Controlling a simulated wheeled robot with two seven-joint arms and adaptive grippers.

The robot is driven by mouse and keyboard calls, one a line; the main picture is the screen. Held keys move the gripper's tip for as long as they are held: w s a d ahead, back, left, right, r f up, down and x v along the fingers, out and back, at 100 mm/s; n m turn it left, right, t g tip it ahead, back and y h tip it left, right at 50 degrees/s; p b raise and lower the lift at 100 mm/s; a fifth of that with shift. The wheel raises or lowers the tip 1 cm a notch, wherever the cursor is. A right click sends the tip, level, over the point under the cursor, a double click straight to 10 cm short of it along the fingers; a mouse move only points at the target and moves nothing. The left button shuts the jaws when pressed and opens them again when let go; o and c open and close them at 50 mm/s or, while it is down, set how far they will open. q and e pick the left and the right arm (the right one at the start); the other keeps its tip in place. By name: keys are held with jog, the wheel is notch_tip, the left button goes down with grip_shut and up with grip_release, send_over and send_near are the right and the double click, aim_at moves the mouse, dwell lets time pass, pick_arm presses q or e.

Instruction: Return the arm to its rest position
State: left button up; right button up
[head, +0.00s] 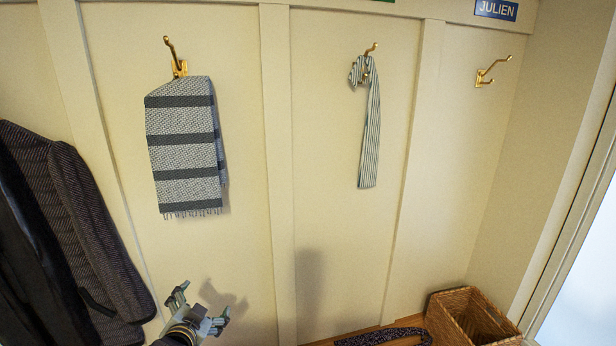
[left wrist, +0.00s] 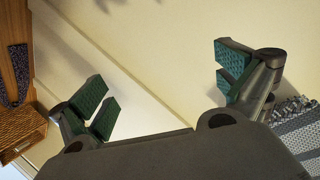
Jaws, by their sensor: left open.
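My left gripper (head: 200,303) is at the lower left of the head view, in front of the cream panelled wall and below the striped scarf. Its fingers are spread and hold nothing. In the left wrist view its green-padded fingers (left wrist: 166,90) stand wide apart with only bare wall between them. My right gripper is in neither view.
A grey striped scarf (head: 184,140) and a thin striped scarf (head: 370,130) hang on brass hooks. The right hook (head: 488,72) is empty. Dark coats (head: 70,230) hang at left. A wicker basket (head: 470,318) and a dark patterned item (head: 385,338) are at lower right.

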pick_arm(q)
jog(key=s+d+f+n+g+h, duration=0.15)
jog(key=s+f+g, duration=0.35)
jog(key=s+f, duration=0.5)
jog(key=s+d+f+n+g, duration=0.3)
jog(key=s+f+g, duration=0.25)
jog(key=s, duration=0.85)
notch_tip(320, 180, down, 33)
jog(key=s+g, duration=0.1)
jog(key=s, duration=0.1)
jog(key=s+a+f, duration=0.2)
jog(key=s+f, duration=0.8)
jog(key=s, duration=0.1)
jog(key=s+a+f+g, duration=0.1)
jog(key=s+a+f, duration=0.1)
jog(key=s+f, duration=0.8)
jog(key=shift+s+f+m, duration=0.15)
jog(key=shift+s+m, duration=0.2)
jog(key=shift+s, duration=0.55)
